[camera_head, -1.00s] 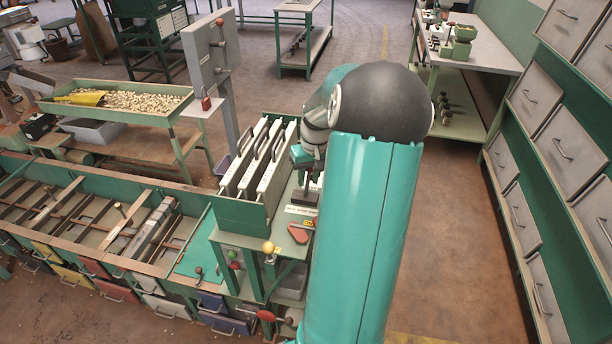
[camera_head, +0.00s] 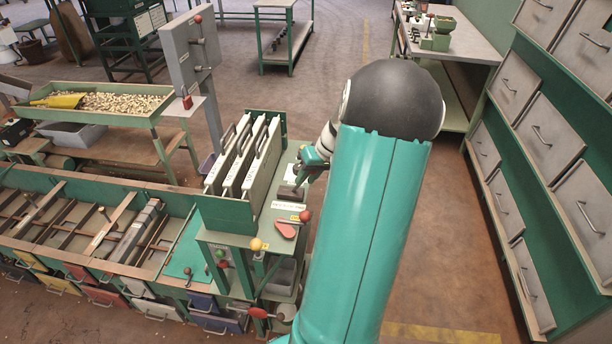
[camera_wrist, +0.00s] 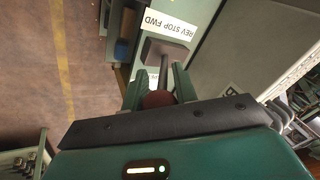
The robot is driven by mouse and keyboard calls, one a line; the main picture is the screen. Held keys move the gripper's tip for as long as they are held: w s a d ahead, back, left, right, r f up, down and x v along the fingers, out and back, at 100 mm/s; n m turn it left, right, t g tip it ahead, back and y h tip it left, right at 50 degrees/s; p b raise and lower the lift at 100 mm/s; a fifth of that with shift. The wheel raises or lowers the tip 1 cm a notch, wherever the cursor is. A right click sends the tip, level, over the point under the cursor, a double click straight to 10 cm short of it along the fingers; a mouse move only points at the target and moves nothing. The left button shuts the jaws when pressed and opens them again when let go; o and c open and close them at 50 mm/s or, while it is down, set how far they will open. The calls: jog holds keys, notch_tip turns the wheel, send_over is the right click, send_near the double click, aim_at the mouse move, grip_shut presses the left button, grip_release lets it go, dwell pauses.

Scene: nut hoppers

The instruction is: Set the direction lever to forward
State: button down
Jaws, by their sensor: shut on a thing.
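The direction lever has a dark grey base block (camera_wrist: 168,50), a thin rod (camera_wrist: 163,72) and a brownish-red knob (camera_wrist: 158,98) in the wrist view. My gripper (camera_wrist: 159,90) is shut on the knob, one green finger on each side. A white label (camera_wrist: 160,20) reading REV, STOP and FWD lies beside the block. In the head view the block (camera_head: 288,191) sits on the green machine top, with the label (camera_head: 288,205) in front of it. My gripper (camera_head: 306,168) is up and right of the block there. The lever's exact position is hard to tell.
Upright grey panels (camera_head: 250,160) stand close to the left of the lever. A red-knobbed lever (camera_head: 305,216) on a pinkish plate and a yellow knob (camera_head: 256,244) are nearer. The floor to the right is open up to the drawer rack (camera_head: 540,150).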

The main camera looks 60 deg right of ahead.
jog(key=c, duration=1.1)
grip_release()
jog(key=shift+c, duration=0.2)
jog(key=v, duration=1.3)
jog(key=shift+s+d+r, duration=0.15)
jog(key=shift+s+r, duration=0.05)
jog(key=shift+r, duration=0.1)
